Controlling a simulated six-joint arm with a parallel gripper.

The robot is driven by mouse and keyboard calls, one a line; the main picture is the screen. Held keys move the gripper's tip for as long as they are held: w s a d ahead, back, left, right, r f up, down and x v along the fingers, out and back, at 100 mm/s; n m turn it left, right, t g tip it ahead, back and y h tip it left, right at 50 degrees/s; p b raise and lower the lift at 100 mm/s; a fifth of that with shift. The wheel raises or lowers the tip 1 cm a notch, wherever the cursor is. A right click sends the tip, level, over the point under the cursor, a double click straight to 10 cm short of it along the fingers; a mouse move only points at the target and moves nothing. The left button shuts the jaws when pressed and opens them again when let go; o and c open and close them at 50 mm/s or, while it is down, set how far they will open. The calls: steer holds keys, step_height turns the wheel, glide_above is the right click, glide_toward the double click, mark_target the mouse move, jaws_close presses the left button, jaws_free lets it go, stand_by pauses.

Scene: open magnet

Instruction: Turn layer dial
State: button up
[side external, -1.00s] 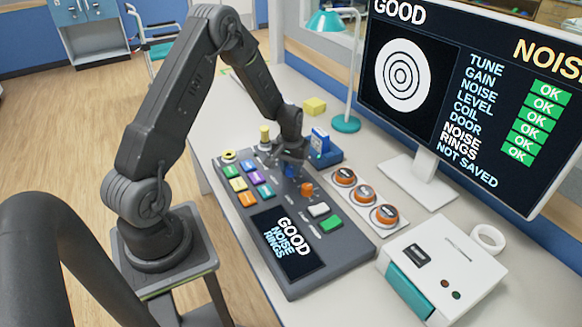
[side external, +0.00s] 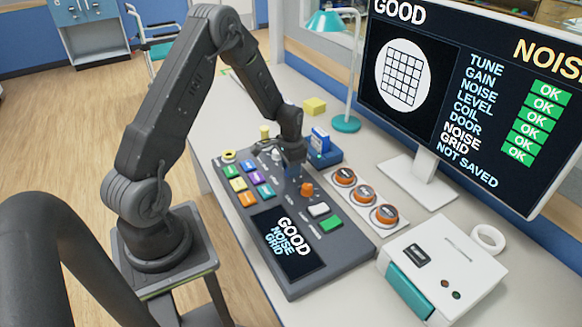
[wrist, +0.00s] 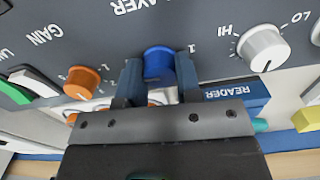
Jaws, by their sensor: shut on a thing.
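The blue layer dial (wrist: 158,62) stands on the grey console (side external: 335,262), under the partly cut-off upside-down "LAYER" lettering in the wrist view. My gripper (wrist: 159,76) is shut on it, with one finger on each side. In the side view my gripper (side external: 291,165) is low over the console's far part and mostly hides the dial. The console display (side external: 288,246) reads "GOOD NOISE GRID".
Close to the dial are an orange gain knob (wrist: 82,82) and a white HI-LO knob (wrist: 263,48). A blue reader box (wrist: 236,95) lies just beyond. Orange-topped pucks (side external: 363,195), a white box (side external: 445,268) and a teal lamp (side external: 347,124) stand on the desk.

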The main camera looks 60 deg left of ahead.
steer(key=shift+m, duration=0.6)
steer(key=o, duration=0.9)
steer(key=shift+o, duration=0.2)
step_height(320, 180, up, 14)
